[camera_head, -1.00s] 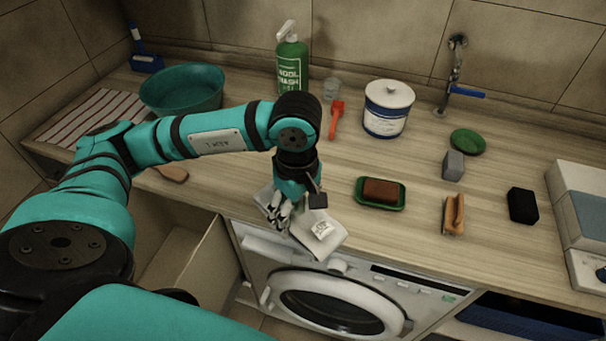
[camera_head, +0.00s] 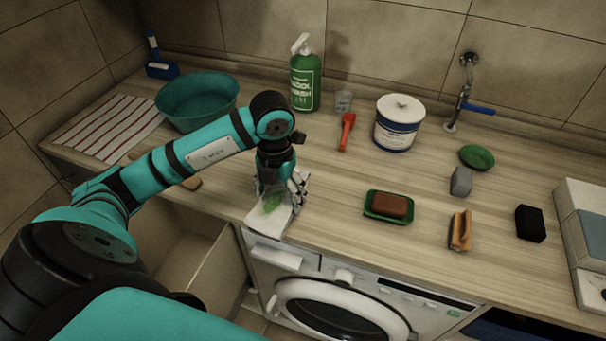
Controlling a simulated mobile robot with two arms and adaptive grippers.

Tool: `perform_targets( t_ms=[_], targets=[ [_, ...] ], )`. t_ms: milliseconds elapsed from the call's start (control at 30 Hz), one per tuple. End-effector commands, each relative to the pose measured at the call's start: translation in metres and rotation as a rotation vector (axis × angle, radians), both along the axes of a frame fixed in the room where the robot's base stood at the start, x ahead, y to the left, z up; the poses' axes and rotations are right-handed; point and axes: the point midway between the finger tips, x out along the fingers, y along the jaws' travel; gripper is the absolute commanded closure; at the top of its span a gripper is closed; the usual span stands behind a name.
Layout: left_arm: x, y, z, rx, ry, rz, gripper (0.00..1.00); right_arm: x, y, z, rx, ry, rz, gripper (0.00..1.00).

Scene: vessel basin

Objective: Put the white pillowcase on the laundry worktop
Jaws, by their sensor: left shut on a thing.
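The white pillowcase (camera_head: 266,222) is a small flat folded cloth with a green patch on it. It shows at the front edge of the laundry worktop (camera_head: 330,221), above the washing machine. My left gripper (camera_head: 287,199) points down over the worktop's front part and is shut on the pillowcase. The gripper hides part of the cloth. I cannot tell whether the cloth touches the wood all along. My right gripper is not in view.
A green soap dish (camera_head: 388,207) with a brown block sits right of the gripper. A wooden brush (camera_head: 460,231), a grey block (camera_head: 461,181) and a black block (camera_head: 530,223) lie farther right. A teal basin (camera_head: 197,101) and striped cloth (camera_head: 104,128) are at left.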

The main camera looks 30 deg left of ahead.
Motion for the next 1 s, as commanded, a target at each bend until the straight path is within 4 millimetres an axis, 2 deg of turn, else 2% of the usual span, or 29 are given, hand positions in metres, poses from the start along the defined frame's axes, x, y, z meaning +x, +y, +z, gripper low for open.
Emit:
perform_targets(
  t_ms=[33,200,400,567,800,1000],
  targets=[
    [0.016,0.000,0.005,-0.006,-0.001,0.003,0.66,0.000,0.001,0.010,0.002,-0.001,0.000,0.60],
    [0.061,0.003,0.001,-0.005,-0.001,0.000,0.66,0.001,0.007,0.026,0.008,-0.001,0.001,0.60],
    [0.098,0.006,-0.006,-0.003,-0.001,-0.002,0.66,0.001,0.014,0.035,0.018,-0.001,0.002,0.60],
    [0.105,0.007,-0.011,-0.002,0.003,-0.005,0.66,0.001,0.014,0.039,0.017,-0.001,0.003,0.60],
    [0.105,0.007,-0.040,-0.001,0.003,-0.004,0.66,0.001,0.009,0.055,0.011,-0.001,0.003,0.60],
    [0.105,0.008,-0.045,0.001,-0.001,-0.005,0.66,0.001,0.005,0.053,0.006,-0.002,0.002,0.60]
  ],
)
